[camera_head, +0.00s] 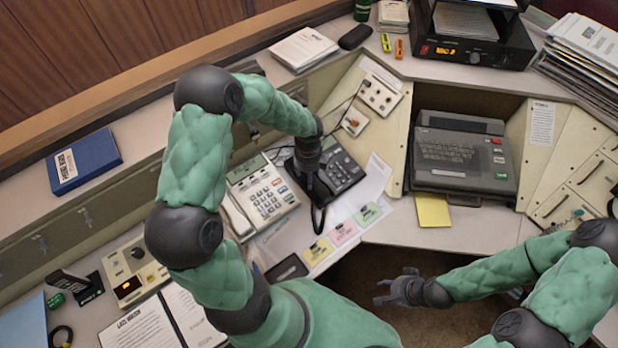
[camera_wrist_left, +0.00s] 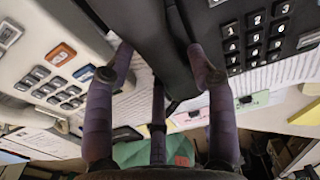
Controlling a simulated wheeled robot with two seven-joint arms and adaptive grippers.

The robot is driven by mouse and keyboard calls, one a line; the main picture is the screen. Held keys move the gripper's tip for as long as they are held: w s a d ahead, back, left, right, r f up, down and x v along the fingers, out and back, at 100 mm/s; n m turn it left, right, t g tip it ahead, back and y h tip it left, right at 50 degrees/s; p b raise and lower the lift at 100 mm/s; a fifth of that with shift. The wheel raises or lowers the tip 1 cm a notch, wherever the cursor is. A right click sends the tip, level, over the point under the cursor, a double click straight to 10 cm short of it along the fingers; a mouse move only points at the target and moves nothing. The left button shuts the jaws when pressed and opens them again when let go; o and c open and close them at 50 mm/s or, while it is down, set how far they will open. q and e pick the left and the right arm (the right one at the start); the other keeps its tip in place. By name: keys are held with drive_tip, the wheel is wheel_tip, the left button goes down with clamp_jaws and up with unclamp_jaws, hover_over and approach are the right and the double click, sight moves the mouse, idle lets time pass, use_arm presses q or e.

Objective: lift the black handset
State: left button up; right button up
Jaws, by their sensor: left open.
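The black desk phone (camera_head: 342,172) stands on the console to the right of my left wrist in the head view. The black handset (camera_wrist_left: 160,38) runs between the fingers of my left gripper (camera_wrist_left: 152,52) in the left wrist view. The gripper is open around it; I cannot tell whether the fingers touch it. In the head view, my left gripper (camera_head: 312,188) points down at the phone's left side and covers most of the handset. My right gripper (camera_head: 388,288) is open and empty, low over the gap in front of the console.
A white phone (camera_head: 262,200) sits close on the left of the black one. A grey keyboard terminal (camera_head: 464,158) is to the right. Coloured cards (camera_head: 344,232) lie in front. The desk by the yellow notes (camera_head: 433,210) is partly clear.

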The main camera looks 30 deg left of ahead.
use_arm(q)
drive_tip(key=c, duration=1.1)
drive_tip(key=shift+o, duration=0.2)
drive_tip(key=shift+r, duration=0.4)
wheel_tip(320, 180, up, 3)
drive_tip(key=shift+s+r+p, duration=0.1)
drive_tip(key=shift+s+p, duration=0.05)
drive_tip(key=shift+p, duration=0.75)
drive_tip(key=s+d+r+p, duration=0.1)
drive_tip(key=s+r+p, duration=0.7)
drive_tip(key=s+r, duration=0.5)
drive_tip(key=shift+s+d+r+p, duration=0.3)
drive_tip(key=shift+d+r, duration=0.1)
drive_tip(key=shift+r, duration=0.2)
